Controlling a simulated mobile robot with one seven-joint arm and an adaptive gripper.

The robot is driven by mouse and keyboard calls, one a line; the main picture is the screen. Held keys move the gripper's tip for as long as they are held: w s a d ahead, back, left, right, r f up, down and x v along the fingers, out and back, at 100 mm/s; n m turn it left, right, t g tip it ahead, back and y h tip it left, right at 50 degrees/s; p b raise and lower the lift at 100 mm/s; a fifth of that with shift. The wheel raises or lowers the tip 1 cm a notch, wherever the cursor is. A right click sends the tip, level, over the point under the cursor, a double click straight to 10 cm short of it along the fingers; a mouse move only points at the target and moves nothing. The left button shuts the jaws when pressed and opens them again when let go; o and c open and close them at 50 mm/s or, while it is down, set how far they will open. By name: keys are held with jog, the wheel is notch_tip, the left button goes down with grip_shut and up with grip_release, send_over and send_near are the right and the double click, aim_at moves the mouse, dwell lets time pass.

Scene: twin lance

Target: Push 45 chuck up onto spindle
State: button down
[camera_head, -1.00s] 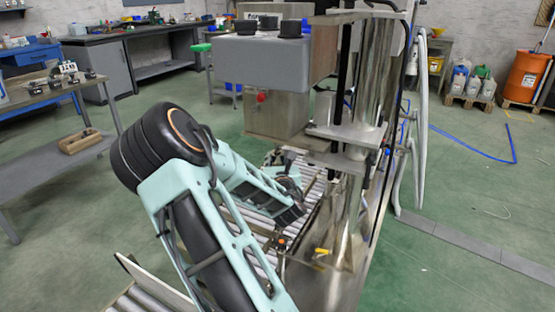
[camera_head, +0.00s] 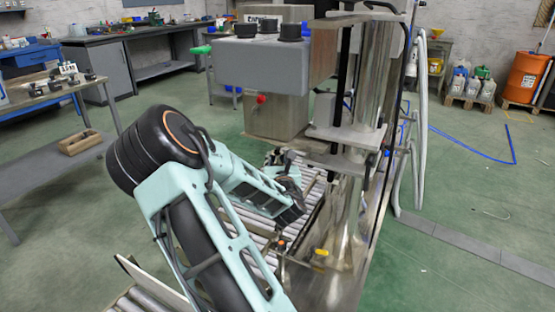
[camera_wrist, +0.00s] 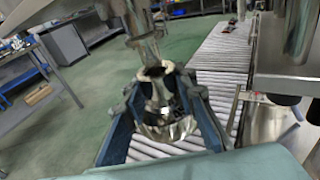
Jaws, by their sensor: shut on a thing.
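In the wrist view my gripper (camera_wrist: 163,98) has its two dark blue fingers closed around a shiny metal chuck (camera_wrist: 162,126). A metal spindle (camera_wrist: 146,48) comes down from above, directly over the ring. The spindle tip and the ring meet or overlap in this view; I cannot tell whether they touch or how far one is inside the other. In the head view my arm's links hide most of the gripper, and the chuck cannot be made out.
A roller conveyor (camera_wrist: 207,68) runs below and behind the gripper. The steel machine column (camera_head: 352,200) stands close on the right. A grey housing (camera_head: 258,66) with black caps sits behind my arm. A workbench (camera_head: 50,98) stands at left, with open green floor between.

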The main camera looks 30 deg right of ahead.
aim_at(278, 150)
jog(key=shift+r+p, duration=1.05)
jog(key=shift+r, duration=0.55)
jog(key=c, duration=1.5)
grip_release()
jog(key=shift+f, duration=0.2)
jog(key=v, duration=1.2)
jog(key=shift+r, duration=0.1)
